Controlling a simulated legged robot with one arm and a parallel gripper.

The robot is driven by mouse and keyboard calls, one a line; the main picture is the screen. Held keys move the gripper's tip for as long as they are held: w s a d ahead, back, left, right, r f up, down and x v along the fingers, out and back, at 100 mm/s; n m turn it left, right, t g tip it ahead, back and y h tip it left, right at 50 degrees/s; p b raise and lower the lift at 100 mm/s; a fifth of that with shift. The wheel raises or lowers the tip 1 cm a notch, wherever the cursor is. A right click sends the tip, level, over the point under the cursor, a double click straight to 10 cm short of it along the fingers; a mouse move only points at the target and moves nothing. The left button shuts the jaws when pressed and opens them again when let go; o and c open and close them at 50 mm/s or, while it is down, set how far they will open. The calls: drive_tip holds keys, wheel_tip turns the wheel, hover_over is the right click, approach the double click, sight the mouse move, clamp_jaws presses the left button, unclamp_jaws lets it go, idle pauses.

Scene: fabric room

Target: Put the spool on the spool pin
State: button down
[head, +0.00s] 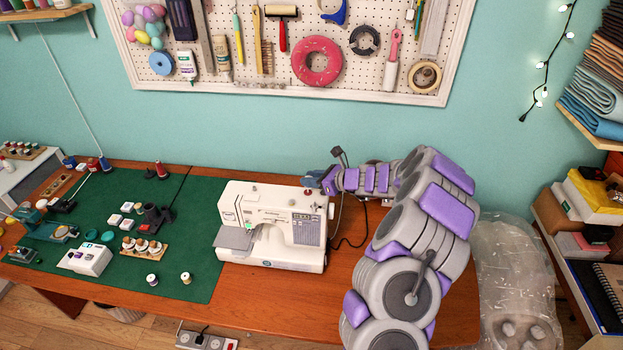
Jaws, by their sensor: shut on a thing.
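The white sewing machine (272,225) stands on the table at the middle. My gripper (314,182) reaches in from the right to just above the machine's top right corner. It is shut on a small spool with red on it (308,191), which is partly covered by the jaws. The spool is upright or nearly so, over the right part of the machine's top. The spool pin cannot be made out under the spool and jaws. I cannot tell whether the spool touches the pin or the machine.
A green mat (190,215) left of the machine holds thread spools (186,278), a wooden spool rack (143,248) and small tools. A dark cable (347,240) hangs beside the machine's right side. The brown table (270,310) is bare in front of the machine.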

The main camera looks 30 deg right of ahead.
idle(0.4)
drive_tip(key=shift+r+p, duration=1.85)
drive_tip(key=shift+r, duration=0.1)
drive_tip(key=shift+a, duration=0.1)
